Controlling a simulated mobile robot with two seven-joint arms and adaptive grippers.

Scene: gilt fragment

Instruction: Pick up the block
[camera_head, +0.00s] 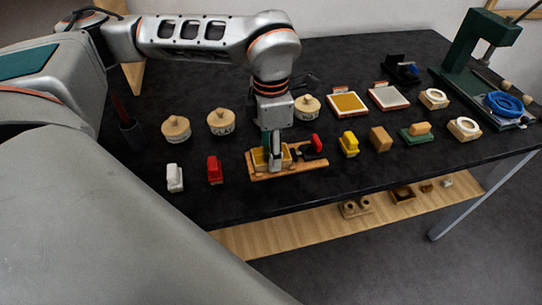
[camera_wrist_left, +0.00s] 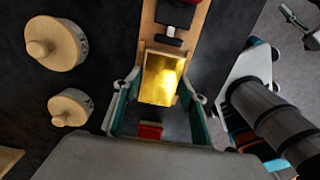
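My left gripper (camera_head: 274,163) points straight down over a wooden board (camera_head: 312,165) with a gold-yellow piece on it. In the wrist view the left gripper (camera_wrist_left: 162,84) is open, with a fingertip on either side of the gold piece (camera_wrist_left: 161,80). I cannot tell whether they touch it. Several block-shaped things stand on the table: a white one (camera_head: 174,178), a red one (camera_head: 214,170), a yellow one (camera_head: 348,144) and a brown one (camera_head: 380,139). The frames do not show which is the named block. My right gripper is not in view.
Lidded round pots (camera_head: 175,129) stand behind the board. A dark cup (camera_head: 131,133) is at the left. Two framed pads (camera_head: 347,103), pale rings (camera_head: 464,128) and a green press (camera_head: 475,40) are at the right. The dark table's front strip is clear.

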